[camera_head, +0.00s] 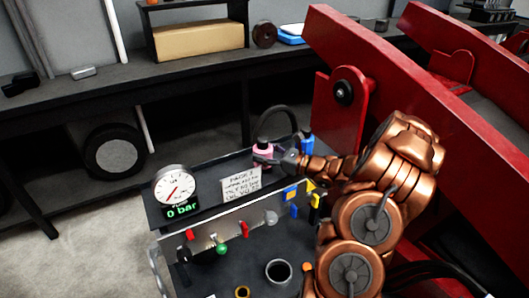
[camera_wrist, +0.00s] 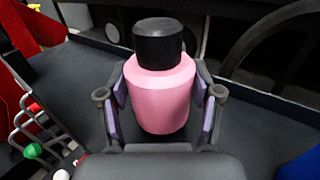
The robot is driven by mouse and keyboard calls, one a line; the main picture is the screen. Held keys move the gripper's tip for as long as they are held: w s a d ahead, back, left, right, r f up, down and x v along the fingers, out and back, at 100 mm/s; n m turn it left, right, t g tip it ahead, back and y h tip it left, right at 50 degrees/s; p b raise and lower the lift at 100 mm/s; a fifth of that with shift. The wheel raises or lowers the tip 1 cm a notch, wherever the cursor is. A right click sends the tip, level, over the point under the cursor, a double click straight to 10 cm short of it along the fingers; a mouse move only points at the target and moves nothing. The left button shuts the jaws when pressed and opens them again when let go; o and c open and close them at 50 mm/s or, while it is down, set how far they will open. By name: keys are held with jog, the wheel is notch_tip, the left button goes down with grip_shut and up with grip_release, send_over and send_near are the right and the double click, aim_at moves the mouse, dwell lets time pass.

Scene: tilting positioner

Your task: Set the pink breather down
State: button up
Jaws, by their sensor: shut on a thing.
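The pink breather (camera_wrist: 162,95) is a pink bottle-shaped body with a black cap, upright in the middle of the wrist view. My gripper (camera_wrist: 160,100) is shut on it, with a purple-padded finger on each side. In the head view the breather (camera_head: 263,148) shows small at the back of the dark bench top, and my gripper (camera_head: 270,157) reaches it from the right. Its base is partly hidden, so I cannot tell whether it touches the surface.
A round gauge (camera_head: 174,188) reading 0 bar and a handwritten note (camera_head: 241,184) stand to the left. A blue item (camera_head: 307,143) is close on the right. A panel with coloured levers (camera_head: 230,233) lies in front. A red frame (camera_head: 420,100) rises at right.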

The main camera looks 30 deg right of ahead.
jog(key=shift+f, duration=0.3)
jog(key=shift+f, duration=0.15)
jog(key=o, duration=1.3)
jog(key=b+v, duration=0.2)
jog(key=v, duration=1)
